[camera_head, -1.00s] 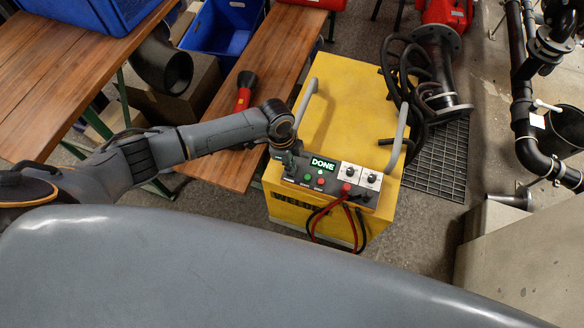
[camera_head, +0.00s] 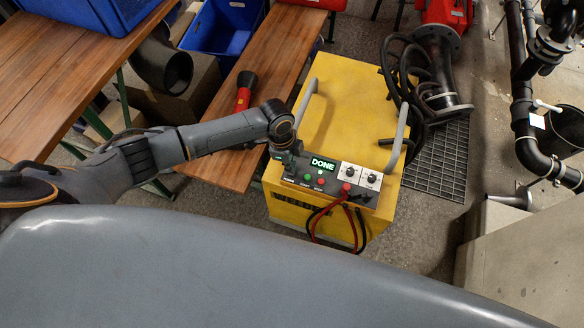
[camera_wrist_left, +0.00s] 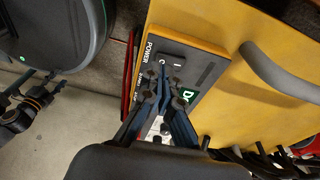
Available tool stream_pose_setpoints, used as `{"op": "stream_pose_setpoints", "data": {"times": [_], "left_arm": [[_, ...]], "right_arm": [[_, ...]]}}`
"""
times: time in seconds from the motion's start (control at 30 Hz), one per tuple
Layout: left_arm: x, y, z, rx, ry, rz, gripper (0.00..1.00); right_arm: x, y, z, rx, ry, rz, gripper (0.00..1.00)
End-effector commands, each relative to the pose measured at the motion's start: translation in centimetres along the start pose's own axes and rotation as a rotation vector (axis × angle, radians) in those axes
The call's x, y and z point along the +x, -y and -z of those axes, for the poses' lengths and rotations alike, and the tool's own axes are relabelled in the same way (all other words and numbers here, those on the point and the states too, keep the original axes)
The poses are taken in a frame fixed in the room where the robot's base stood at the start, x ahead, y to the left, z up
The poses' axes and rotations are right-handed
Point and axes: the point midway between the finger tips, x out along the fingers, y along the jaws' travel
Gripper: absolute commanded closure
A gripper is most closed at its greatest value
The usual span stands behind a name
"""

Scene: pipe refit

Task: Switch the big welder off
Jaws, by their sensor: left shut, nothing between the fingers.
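The big yellow welder (camera_head: 345,105) stands upright on the floor, with a grey control panel (camera_head: 335,187) along its near top edge. Its display (camera_head: 322,163) glows green and reads DONE. My left gripper (camera_head: 288,164) is shut and empty at the panel's left end. In the left wrist view, my left gripper (camera_wrist_left: 165,78) points at the power switch (camera_wrist_left: 171,65), a dark rocker marked O and I beside the word POWER. The fingertips partly cover the switch; I cannot tell whether they touch it or which side is pressed. My right gripper is not in view.
Two grey handles (camera_head: 398,138) rise from the welder's top. Red and black cables (camera_head: 330,215) hang from its front. A wooden bench (camera_head: 222,165) with a red flashlight (camera_head: 244,92) stands to the left. Black hoses (camera_head: 405,75) and a floor grate (camera_head: 437,160) lie to the right.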

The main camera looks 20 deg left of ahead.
Motion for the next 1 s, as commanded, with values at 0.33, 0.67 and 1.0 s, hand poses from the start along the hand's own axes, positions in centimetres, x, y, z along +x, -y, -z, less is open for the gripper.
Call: {"op": "stream_pose_setpoints", "data": {"times": [0.33, 0.67, 1.0], "left_arm": [[0.6, 0.0, -0.1, 0.000, 0.000, 0.000, 1.00], [1.1, 0.0, -0.1, 0.000, 0.000, 0.000, 1.00], [1.6, 0.0, -0.2, 0.000, 0.000, 0.000, 1.00]], "right_arm": [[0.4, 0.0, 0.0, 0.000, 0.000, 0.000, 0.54], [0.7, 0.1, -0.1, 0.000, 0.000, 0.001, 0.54], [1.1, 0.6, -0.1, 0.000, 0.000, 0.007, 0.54]]}}
